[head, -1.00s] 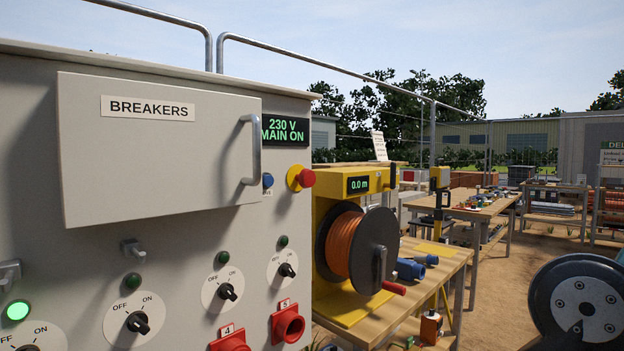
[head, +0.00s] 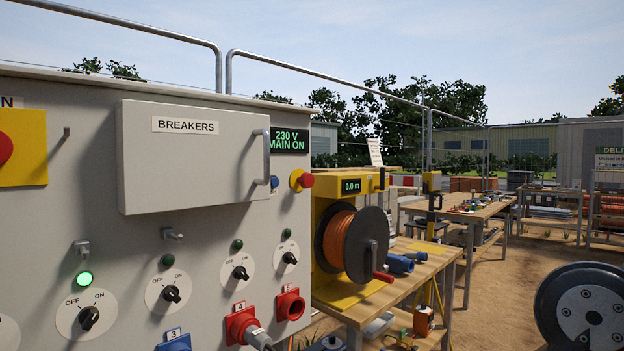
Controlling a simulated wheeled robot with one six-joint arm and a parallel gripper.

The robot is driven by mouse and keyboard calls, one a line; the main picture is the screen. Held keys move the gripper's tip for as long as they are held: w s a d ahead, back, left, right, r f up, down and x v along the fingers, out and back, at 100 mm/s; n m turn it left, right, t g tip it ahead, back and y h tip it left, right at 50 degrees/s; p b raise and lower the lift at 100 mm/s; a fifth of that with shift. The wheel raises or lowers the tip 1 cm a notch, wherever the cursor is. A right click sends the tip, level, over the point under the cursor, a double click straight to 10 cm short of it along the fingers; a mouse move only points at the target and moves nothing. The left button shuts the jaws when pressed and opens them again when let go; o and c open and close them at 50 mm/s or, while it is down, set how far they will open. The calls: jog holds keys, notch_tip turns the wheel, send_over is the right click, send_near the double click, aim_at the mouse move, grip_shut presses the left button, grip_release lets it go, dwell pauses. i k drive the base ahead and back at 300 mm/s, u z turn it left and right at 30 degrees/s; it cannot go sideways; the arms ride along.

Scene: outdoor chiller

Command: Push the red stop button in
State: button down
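A red mushroom-shaped button (head: 306,181) on a round yellow base sticks out from the right end of the grey panel (head: 230,215) in the head view. It stands proud of its base. Nothing touches it. It sits just below a green-lit display (head: 290,140) reading "230 V MAIN ON". A small blue button (head: 274,183) is to its left, partly behind the door handle. A larger red knob (head: 4,148) on a yellow plate is cut off at the left edge; I cannot tell its type. My gripper is not in view.
The breakers door (head: 195,165) stands out from the panel, with its handle (head: 263,157) near the red button. Rotary switches and sockets line the lower panel.

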aim_at(306, 181)
jog(key=u, duration=0.3)
jog(key=i, duration=1.25)
jog(key=z, duration=0.1)
